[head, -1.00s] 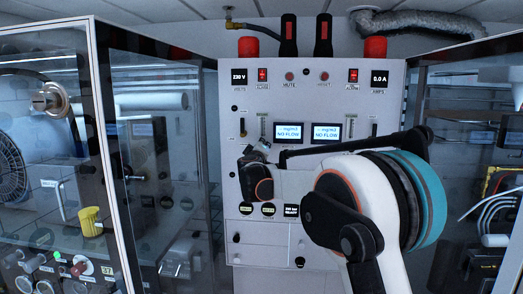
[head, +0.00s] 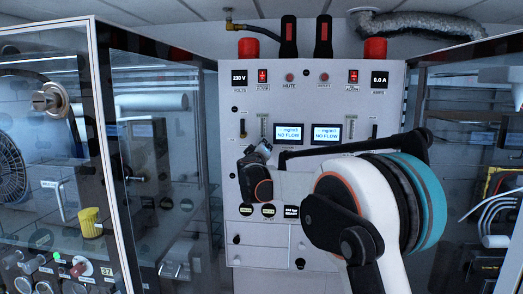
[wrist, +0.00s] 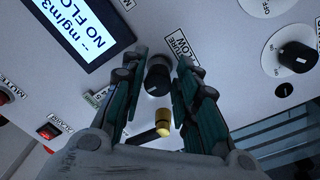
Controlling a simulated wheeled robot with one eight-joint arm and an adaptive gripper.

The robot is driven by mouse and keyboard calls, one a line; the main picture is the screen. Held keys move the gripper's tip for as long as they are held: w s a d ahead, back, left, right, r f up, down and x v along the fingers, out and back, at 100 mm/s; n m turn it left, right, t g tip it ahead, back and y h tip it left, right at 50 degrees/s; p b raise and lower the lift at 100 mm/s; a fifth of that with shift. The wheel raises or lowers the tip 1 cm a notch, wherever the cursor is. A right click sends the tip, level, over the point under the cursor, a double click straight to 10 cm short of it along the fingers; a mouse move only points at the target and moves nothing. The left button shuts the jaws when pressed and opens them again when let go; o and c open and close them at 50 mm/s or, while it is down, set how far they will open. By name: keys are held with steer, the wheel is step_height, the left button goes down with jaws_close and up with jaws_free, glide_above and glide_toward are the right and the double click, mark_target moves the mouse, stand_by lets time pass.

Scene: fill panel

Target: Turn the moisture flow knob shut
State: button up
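The fill panel (head: 320,95) is a pale grey upright face with two screens reading NO FLOW. In the wrist view, a black knob (wrist: 158,78) sits beside a partly covered label that reads "...TURE FLOW" (wrist: 182,45). My gripper (wrist: 161,62) is open, with one finger on each side of this knob; I cannot tell whether either finger touches it. A brass-coloured fitting (wrist: 163,122) shows below the knob, also between the fingers. In the head view my gripper (head: 262,150) is at the panel, below the left screen, and the knob cannot be made out there.
A screen (wrist: 78,25) is close to the left finger in the wrist view. Another black knob (wrist: 297,56) on a white dial is at the right.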

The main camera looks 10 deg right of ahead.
steer(key=shift+o, duration=0.2)
steer(key=shift+s+a, duration=0.1)
steer(key=v, duration=1.1)
steer(key=shift+s+a, duration=0.15)
steer(key=shift+s, duration=0.2)
steer(key=s+d+f+m+g+b, duration=0.25)
steer(key=s+d+f+b, duration=0.25)
steer(key=s+f, duration=0.45)
steer(key=s+d+f+m+g+b, duration=0.2)
steer(key=s+d+f+g+b, duration=0.4)
steer(key=s, duration=0.7)
steer(key=s+a+f+y+b, duration=0.2)
steer(key=s+f+b, duration=0.1)
steer(key=s+f, duration=0.5)
steer(key=s+a+f+g+y+b, duration=0.1)
steer(key=s+a+f+y+b, duration=0.1)
steer(key=s+f, duration=0.7)
steer(key=s+a+f+g+y+b, duration=0.1)
steer(key=s+a+f+y+b, duration=0.1)
steer(key=s+f, duration=0.7)
steer(key=shift+a+f+b, duration=0.45)
steer(key=shift+f+b, duration=0.1)
steer(key=shift+b, duration=0.65)
